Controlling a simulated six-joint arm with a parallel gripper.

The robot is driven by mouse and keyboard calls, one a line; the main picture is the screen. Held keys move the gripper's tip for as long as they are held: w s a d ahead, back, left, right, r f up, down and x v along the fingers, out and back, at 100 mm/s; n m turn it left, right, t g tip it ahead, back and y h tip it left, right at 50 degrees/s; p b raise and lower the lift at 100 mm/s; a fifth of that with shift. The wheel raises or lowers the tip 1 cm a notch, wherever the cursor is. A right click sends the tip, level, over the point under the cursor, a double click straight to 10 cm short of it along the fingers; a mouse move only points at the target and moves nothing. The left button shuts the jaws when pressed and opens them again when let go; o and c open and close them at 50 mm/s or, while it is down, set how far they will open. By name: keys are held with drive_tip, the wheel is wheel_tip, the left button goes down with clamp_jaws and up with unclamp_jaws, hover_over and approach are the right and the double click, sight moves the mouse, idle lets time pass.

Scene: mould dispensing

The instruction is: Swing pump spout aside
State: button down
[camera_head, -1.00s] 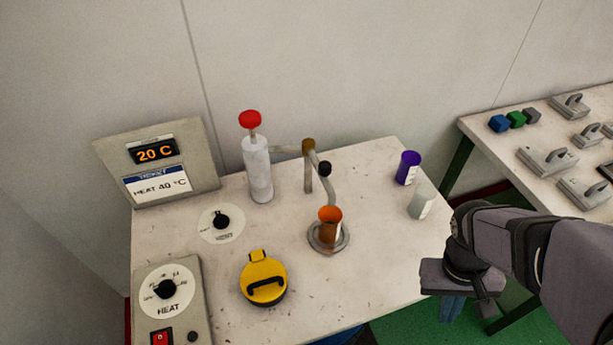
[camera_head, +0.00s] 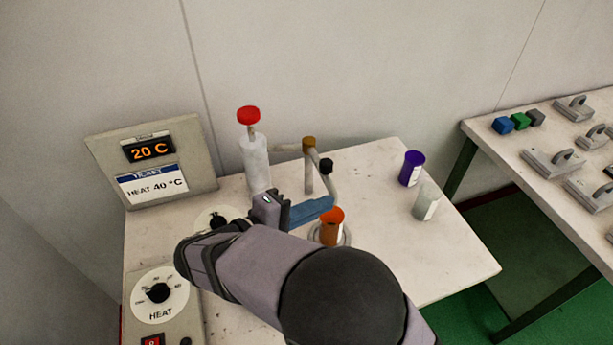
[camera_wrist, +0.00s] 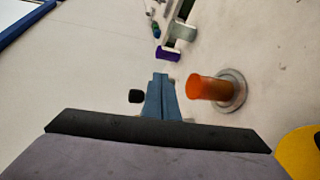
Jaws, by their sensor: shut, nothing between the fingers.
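The pump is a white cylinder (camera_head: 256,162) with a red knob (camera_head: 248,115) on top. Its grey spout (camera_head: 331,187) bends from a brass-coloured joint on a post down over the orange cup (camera_head: 331,228). A black knob (camera_head: 326,165) sits on the spout and also shows in the wrist view (camera_wrist: 136,96). My gripper (camera_head: 330,203) has its blue fingers shut and empty, close beside the spout's lower end, just above the cup; I cannot tell if they touch. In the wrist view the fingers (camera_wrist: 160,78) point between the black knob and the orange cup (camera_wrist: 207,88).
The cup stands on a round metal plate (camera_wrist: 236,92). A purple cup (camera_head: 411,168) and a pale cup (camera_head: 426,201) stand to the right. A control panel (camera_head: 160,300) is at front left. My arm hides the yellow-lidded pot (camera_wrist: 304,150) in the head view.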

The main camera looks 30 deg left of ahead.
drive_tip(key=s+a+r+n+t+y, duration=0.1)
drive_tip(key=s+a+r+t+y, duration=0.1)
drive_tip(key=s+a, duration=0.5)
drive_tip(key=a+t+y, duration=0.1)
drive_tip(key=a+t, duration=0.1)
drive_tip(key=a, duration=0.1)
drive_tip(key=shift+s+r+n+y+b, duration=0.25)
drive_tip(key=shift+r+n+y+b, duration=0.05)
drive_tip(key=shift+r, duration=0.1)
drive_tip(key=shift+w, duration=0.1)
drive_tip(key=w+d+p, duration=0.4)
drive_tip(key=w+p, duration=0.2)
drive_tip(key=w, duration=0.6)
drive_tip(key=shift+d+f+p, duration=0.3)
drive_tip(key=shift+d+p, duration=0.05)
drive_tip(key=shift+d, duration=0.05)
drive_tip(key=shift+w+d+b, duration=0.1)
drive_tip(key=shift+d+b, duration=0.05)
drive_tip(key=shift+b, duration=0.15)
